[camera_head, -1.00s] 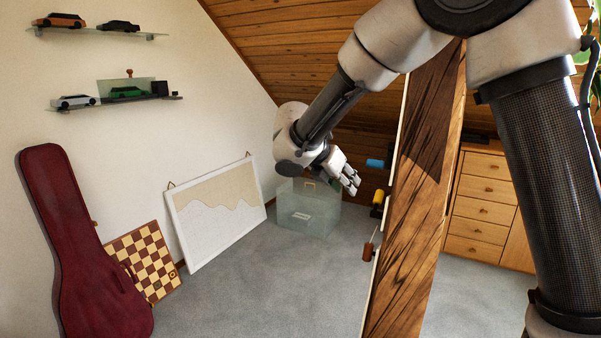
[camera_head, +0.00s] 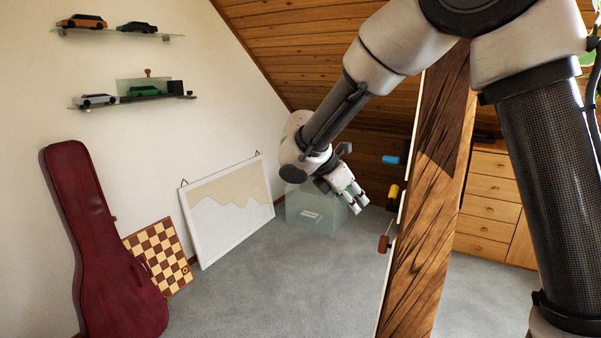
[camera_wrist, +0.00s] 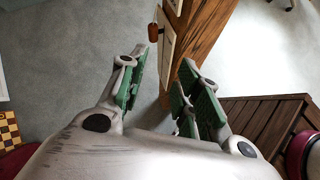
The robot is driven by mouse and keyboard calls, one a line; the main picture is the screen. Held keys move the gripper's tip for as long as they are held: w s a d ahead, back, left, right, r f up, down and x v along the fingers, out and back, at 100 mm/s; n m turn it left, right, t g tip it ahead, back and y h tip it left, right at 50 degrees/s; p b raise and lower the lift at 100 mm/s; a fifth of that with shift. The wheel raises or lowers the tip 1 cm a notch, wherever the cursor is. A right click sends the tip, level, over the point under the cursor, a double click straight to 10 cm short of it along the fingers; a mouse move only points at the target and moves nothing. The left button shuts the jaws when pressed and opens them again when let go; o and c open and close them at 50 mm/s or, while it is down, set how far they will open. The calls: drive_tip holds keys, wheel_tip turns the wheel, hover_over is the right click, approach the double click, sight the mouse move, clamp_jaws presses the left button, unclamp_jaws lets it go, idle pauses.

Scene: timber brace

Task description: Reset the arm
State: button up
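My gripper (camera_head: 358,204) hangs in the air in the head view, in front of a clear box and left of the timber brace (camera_head: 430,190). Its fingers point down and to the right. In the wrist view my gripper (camera_wrist: 165,75) has its fingers spread, with one finger on the left and two on the right. The brace rises close beside the gripper; I see no contact.
Tools with blue (camera_head: 391,160), yellow (camera_head: 393,191) and brown (camera_head: 384,244) handles hang along the brace's left side. The clear box (camera_head: 318,215), framed board (camera_head: 232,210), chessboard (camera_head: 160,255) and red instrument case (camera_head: 95,245) stand on the left. Open carpet (camera_head: 280,290) lies between.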

drive_tip(key=s+d+r+m+y, duration=0.3)
drive_tip(key=s+d+r+m, duration=0.1)
drive_tip(key=s+d+m, duration=0.7)
drive_tip(key=s+d+r+m+y, duration=0.3)
drive_tip(key=s+d+m, duration=0.9)
drive_tip(key=s, duration=0.6)
drive_tip(key=shift+d+r+y, duration=0.15)
drive_tip(key=shift+r+y, duration=0.15)
drive_tip(key=shift+r, duration=0.2)
